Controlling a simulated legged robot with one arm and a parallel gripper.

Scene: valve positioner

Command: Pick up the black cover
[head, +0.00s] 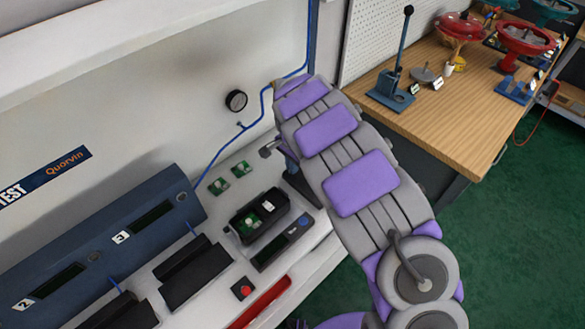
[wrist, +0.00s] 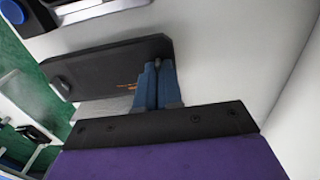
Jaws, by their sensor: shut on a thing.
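The black cover (wrist: 105,70) is a dark flat panel with small orange lettering and a round knob near its left end in the wrist view. My gripper (wrist: 157,66) has its blue fingers closed together at the cover's right end. In the head view the dark slab of the cover (head: 301,191) shows partly, tilted beside my arm; the arm hides much of it and my gripper. The open positioner housing (head: 237,228) sits on the white bench to the left of it, with green boards inside.
Two small green boards (head: 241,168) lie on the bench behind the housing. A blue console (head: 110,232), black trays (head: 195,272) and a red button box (head: 243,288) stand to the left and front. A pressure gauge (head: 236,100) is on the wall. A wooden table (head: 450,120) with valves is at right.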

